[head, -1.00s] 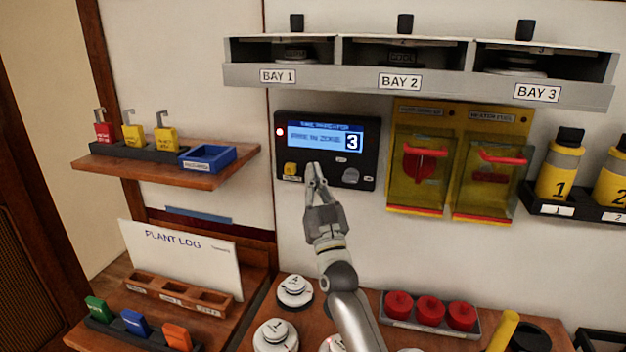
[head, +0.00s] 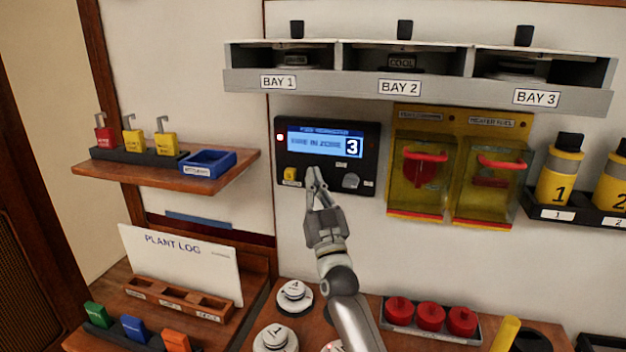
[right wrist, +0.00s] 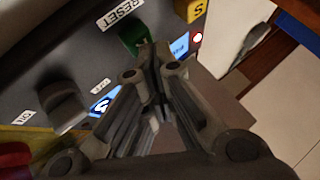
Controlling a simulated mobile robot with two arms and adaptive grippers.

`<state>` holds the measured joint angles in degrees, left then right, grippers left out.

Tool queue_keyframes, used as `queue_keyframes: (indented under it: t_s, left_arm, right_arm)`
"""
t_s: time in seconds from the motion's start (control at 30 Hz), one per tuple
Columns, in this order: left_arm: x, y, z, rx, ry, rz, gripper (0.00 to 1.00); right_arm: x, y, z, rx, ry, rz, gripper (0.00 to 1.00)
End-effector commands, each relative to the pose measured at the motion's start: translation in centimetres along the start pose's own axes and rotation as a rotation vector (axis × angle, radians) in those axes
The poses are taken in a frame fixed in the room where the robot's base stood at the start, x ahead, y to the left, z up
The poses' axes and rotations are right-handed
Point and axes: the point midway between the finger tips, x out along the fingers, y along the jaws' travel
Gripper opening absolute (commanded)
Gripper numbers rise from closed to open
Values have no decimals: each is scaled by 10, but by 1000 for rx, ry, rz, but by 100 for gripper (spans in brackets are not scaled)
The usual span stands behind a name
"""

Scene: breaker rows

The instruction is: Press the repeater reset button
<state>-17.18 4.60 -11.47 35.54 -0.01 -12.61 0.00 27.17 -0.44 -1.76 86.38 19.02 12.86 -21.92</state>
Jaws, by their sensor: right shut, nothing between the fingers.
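The repeater panel (head: 327,157) is a dark box on the wall with a lit blue screen (head: 325,142) reading a fire-in-zone message with a 3. In the right wrist view a green button (right wrist: 132,35) sits beside a RESET label (right wrist: 121,14). My right gripper (head: 313,172) is shut and empty, its fingertips at the lower middle of the panel. In the right wrist view its tips (right wrist: 153,58) are right by the green button and partly cover it. I cannot tell whether they touch. In the head view the gripper hides this button. My left gripper is not in view.
A yellow button (head: 290,174) is left of my fingertips and a grey knob (head: 350,181) right. A red lamp (head: 280,137) is lit on the panel. Yellow covered boxes (head: 418,170) hang to the right. A bay shelf (head: 345,85) juts out above.

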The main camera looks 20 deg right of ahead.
Motion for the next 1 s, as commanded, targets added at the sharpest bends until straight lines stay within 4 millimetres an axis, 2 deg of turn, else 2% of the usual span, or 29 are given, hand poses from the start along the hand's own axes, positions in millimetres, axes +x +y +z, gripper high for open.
queue_keyframes:
  t_s: [1.0]
  left_arm:
    - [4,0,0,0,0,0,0]
  right_arm:
    - [6,5,5,0,-1,0,0]
